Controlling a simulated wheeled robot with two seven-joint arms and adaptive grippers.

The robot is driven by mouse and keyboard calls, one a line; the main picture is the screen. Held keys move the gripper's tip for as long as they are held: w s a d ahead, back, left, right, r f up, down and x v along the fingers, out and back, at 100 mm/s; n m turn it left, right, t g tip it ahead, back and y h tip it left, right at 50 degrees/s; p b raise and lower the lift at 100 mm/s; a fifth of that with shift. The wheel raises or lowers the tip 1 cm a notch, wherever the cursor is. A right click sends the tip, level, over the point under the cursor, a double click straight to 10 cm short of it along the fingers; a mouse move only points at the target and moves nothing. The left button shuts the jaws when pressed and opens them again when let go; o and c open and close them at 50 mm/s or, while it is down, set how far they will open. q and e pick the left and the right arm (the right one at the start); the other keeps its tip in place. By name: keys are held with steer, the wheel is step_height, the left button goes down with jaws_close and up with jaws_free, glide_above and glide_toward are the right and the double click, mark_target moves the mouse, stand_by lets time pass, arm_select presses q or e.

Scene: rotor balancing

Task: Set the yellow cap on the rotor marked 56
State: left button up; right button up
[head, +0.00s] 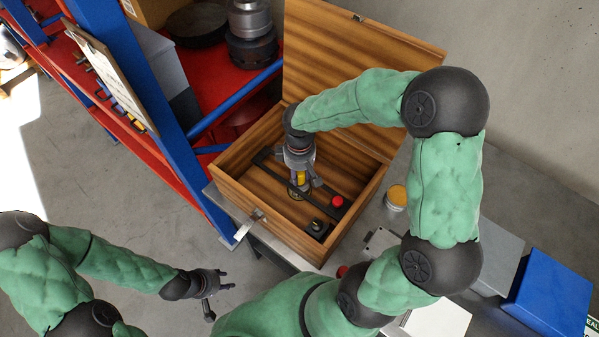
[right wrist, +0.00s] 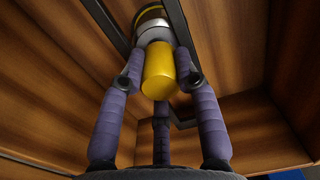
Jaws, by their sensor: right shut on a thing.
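The yellow cap (right wrist: 158,78) is a smooth cylinder between the two fingers of my right gripper (right wrist: 158,62) in the right wrist view. In the head view my right gripper (head: 300,180) points down inside the open wooden box, and the yellow cap (head: 300,177) shows between its fingers. Just beyond the cap is a silver round part (right wrist: 152,32) with a yellow band; I cannot tell whether they touch. No number 56 is readable, and the gripper hides part of what lies below. My left gripper (head: 222,282) is open and empty, low at the left, outside the box.
The wooden box (head: 368,205) has walls all round and a raised lid (head: 345,50) behind. A dark bar, a red knob (head: 337,201) and a black knob (head: 316,227) are inside. A yellow-topped jar (head: 397,195) stands right of the box. A blue-and-red shelf (head: 165,110) stands left.

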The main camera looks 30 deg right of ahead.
steer(key=shift+f+b, duration=0.4)
steer(key=shift+f, duration=0.15)
steer(key=o, duration=0.5)
steer(key=shift+o, duration=0.2)
steer(key=shift+r, duration=0.1)
steer(key=shift+r+p, duration=4.45)
steer(key=shift+r, duration=1.05)
steer(key=shift+f, duration=0.1)
